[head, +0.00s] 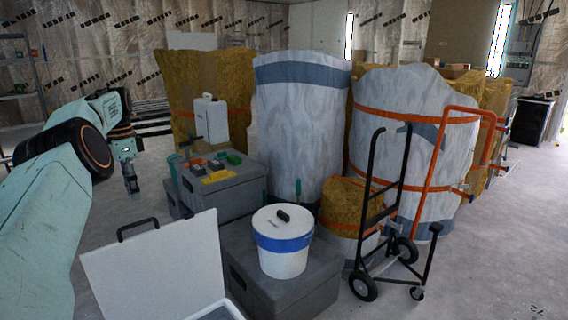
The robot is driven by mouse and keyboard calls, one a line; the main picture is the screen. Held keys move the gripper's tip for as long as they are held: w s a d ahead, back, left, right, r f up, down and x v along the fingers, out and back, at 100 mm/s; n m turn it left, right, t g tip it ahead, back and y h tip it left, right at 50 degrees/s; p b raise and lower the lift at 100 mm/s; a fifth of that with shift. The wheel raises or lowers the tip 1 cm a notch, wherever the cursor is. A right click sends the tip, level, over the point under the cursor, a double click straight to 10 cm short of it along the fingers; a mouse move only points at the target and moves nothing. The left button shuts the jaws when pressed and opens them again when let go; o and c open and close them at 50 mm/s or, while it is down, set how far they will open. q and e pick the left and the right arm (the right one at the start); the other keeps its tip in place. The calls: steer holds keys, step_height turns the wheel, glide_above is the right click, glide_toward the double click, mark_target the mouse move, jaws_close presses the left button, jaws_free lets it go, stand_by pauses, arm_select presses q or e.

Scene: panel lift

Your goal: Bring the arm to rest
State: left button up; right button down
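My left arm comes in from the left edge, pale green with a black joint, bent with its end hanging down. Its gripper (132,186) is at the left of the head view, pointing down over bare floor, well apart from the grey boxes. It is small and dark here, and I cannot tell whether its fingers are open or shut. Nothing shows hanging from it. My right arm and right gripper are not in view.
A white bucket (283,255) stands on a grey box. Tools lie on another grey box (228,192). A white open lid (155,268) is near. A black hand truck (385,220) stands before wrapped bales (305,120). Floor at right (500,260) is clear.

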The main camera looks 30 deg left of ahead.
arm_select(q)
steer(key=shift+d, duration=0.1)
steer(key=w+d+f, duration=0.7)
steer(key=f, duration=0.2)
steer(key=d+f, duration=2)
steer(key=d, duration=0.3)
steer(key=s+d+f+n, duration=0.1)
steer(key=s+d+f, duration=0.2)
steer(key=s+d, duration=0.45)
steer(key=s+d+f+n, duration=0.1)
steer(key=s+d+f, duration=0.3)
steer(key=s+d, duration=0.3)
steer(key=s+d+r+n, duration=0.1)
steer(key=s+r, duration=0.1)
steer(key=s, duration=0.6)
steer(key=s+d+r+n+y, duration=0.1)
steer(key=s+d+r, duration=0.1)
steer(key=s, duration=0.7)
steer(key=shift+d+r, duration=0.15)
steer(key=shift+s, duration=0.15)
